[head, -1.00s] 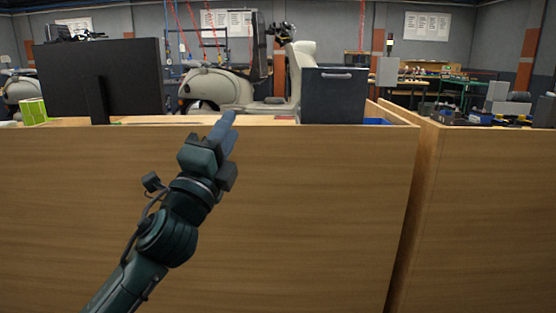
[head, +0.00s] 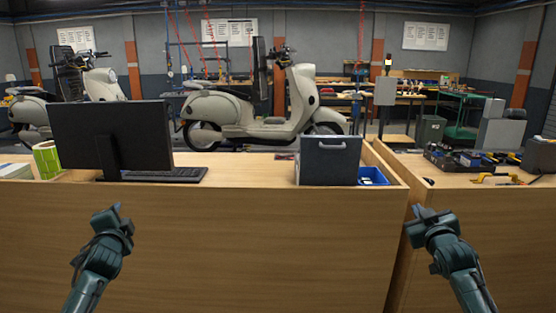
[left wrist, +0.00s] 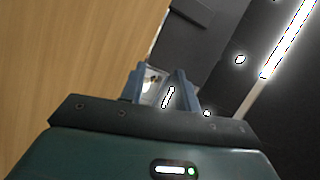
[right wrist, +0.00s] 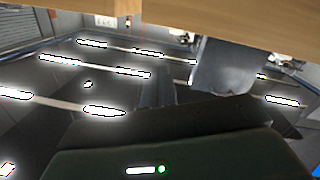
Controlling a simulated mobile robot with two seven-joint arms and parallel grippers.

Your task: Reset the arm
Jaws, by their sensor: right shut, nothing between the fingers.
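My left gripper (head: 114,212) is in front of the wooden desk's front panel, below the monitor, pointing up. In the left wrist view its two fingers (left wrist: 162,88) stand apart with a gap between them and no object in it. My right gripper (head: 416,211) is in front of the seam between the two wooden units. It is shut and empty. In the right wrist view its fingers are dark and hard to make out. Both arms come in from the bottom of the head view, well apart, and neither gripper touches the desk as far as I can see.
The wooden desk (head: 240,220) spans the front. Scooters (head: 245,110) stand behind. The middle between my arms is clear.

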